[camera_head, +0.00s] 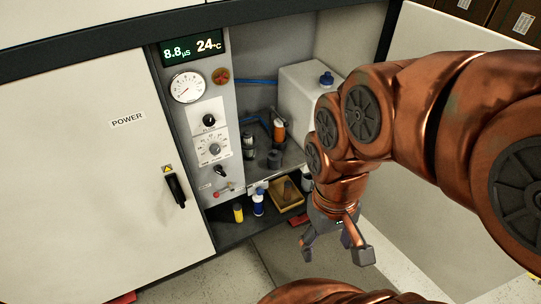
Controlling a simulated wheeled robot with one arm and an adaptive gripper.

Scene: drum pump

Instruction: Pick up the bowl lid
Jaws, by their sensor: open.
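My copper-coloured arm reaches in from the right. My gripper (335,250) hangs open over the floor in front of the cabinet, its two fingers spread and nothing between them. I cannot make out the bowl lid for certain. On the cabinet's inner shelf stand a small clear bowl with a dark top (249,147), a dark grey cylinder (273,160) and an orange and black part (279,131). These are behind and to the left of my gripper, well apart from it. My arm hides part of the shelf's right side.
A yellow tray (299,208) sits on the lower ledge, beside a blue and white bottle (258,203) and a yellow bottle (238,212). A white tank (305,100) stands at the back. The control panel (208,130) and POWER door (120,170) are left; an open door (420,220) is right.

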